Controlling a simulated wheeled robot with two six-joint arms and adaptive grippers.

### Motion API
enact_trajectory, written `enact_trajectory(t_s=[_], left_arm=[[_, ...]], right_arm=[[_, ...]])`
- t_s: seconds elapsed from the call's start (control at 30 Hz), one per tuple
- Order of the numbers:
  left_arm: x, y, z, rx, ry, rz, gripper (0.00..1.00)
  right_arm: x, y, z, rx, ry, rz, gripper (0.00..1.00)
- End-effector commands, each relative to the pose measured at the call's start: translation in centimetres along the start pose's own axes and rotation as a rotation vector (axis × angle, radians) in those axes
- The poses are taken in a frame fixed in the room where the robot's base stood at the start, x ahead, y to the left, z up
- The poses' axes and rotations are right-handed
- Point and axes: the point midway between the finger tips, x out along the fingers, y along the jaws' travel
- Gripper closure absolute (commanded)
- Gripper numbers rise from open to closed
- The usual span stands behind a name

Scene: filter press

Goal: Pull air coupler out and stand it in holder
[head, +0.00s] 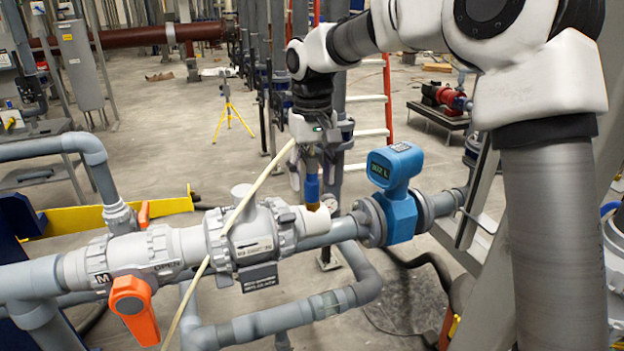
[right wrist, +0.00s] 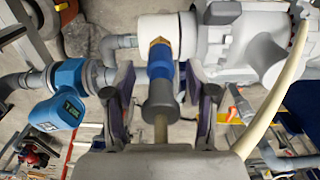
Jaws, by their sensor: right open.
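The air coupler (head: 312,187), blue with a brass lower end, stands upright at the white pipe fitting (head: 312,219) right of the grey valve body. In the right wrist view the coupler (right wrist: 161,62) shows its brass end against the white fitting (right wrist: 158,30) and a dark grey collar with a tan hose stub nearer the camera. My right gripper (head: 312,176) comes down from above. Its fingers (right wrist: 159,88) are open, one on each side of the coupler, with gaps visible. I cannot make out the holder. My left gripper is not in view.
A tan hose (head: 222,243) crosses the grey valve body (head: 251,236). A blue flow meter (head: 398,195) stands on the pipe close right of the coupler. An orange valve handle (head: 134,308) is at the lower left. Open floor lies behind the pipes.

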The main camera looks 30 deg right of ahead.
Motion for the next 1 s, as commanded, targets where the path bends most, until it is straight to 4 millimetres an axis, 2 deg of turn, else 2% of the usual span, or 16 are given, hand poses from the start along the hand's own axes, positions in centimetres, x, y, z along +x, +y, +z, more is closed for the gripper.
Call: enact_trajectory(t_s=[0.03,0.23,1.0], left_arm=[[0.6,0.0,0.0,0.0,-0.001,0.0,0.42],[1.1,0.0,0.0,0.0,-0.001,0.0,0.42],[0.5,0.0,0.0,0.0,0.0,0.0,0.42]], right_arm=[[1.1,0.0,0.0,0.0,-0.002,0.0,0.44],[2.5,0.0,0.0,0.0,-0.001,0.001,0.44],[2.4,0.0,0.0,-0.001,0.0,0.001,0.44]])
